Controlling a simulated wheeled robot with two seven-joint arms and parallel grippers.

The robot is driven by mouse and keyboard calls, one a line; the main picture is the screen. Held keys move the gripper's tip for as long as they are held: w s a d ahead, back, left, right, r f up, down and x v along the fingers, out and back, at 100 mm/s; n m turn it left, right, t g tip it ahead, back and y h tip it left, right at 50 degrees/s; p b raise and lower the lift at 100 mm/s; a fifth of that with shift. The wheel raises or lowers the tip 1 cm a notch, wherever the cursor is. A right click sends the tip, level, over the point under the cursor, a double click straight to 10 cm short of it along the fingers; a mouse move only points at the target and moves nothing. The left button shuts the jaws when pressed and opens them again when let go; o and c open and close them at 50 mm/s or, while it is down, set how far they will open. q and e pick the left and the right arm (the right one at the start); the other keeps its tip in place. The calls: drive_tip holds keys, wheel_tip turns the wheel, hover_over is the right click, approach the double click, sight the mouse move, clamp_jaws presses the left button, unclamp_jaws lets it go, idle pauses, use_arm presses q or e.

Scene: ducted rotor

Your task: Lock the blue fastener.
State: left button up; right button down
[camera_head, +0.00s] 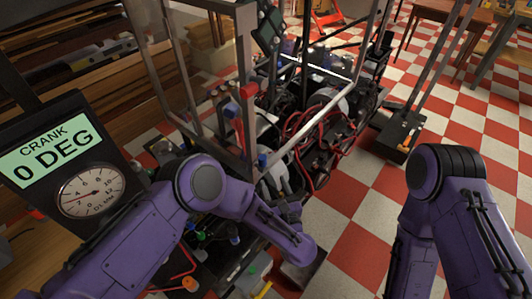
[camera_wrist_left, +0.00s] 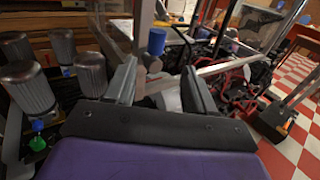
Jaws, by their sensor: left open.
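A blue fastener (camera_wrist_left: 156,41) with a cylindrical head stands by a metal frame bar in the left wrist view, just beyond the space between my fingertips. What seems to be the same blue piece (camera_head: 262,160) shows small at the frame's lower corner in the head view. My left gripper (camera_wrist_left: 160,76) is open, with its two dark fingers apart and nothing seen held between them. In the head view the left gripper (camera_head: 280,190) is partly hidden by my purple arm, close below the blue piece. My right gripper is out of view; only its purple arm shows.
A metal frame (camera_head: 243,50) surrounds the engine with red hoses (camera_head: 310,125). A red-topped part (camera_head: 248,91) stands on the frame. A crank display (camera_head: 45,150) with a dial is at left. Several grey cylinders (camera_wrist_left: 25,85) stand left of my gripper.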

sight(264, 163)
use_arm(q)
drive_tip(key=shift+y, duration=0.3)
drive_tip(key=w+a, duration=0.1)
drive_tip(key=w+r, duration=0.1)
drive_tip(key=w, duration=0.1)
drive_tip(key=w+a+p, duration=0.1)
drive_tip(key=shift+w+a+r, duration=0.15)
drive_tip(key=shift+a+r, duration=0.15)
drive_tip(key=shift+r, duration=0.05)
drive_tip(key=w, duration=0.1)
drive_tip(key=w+f, duration=0.1)
drive_tip(key=w, duration=0.1)
drive_tip(key=w+a, duration=0.1)
drive_tip(key=shift+w+f, duration=0.15)
drive_tip(key=shift+f, duration=0.1)
drive_tip(key=shift+s+r, duration=0.2)
drive_tip(key=shift+r, duration=0.1)
drive_tip(key=shift+w+f, duration=0.1)
clamp_jaws()
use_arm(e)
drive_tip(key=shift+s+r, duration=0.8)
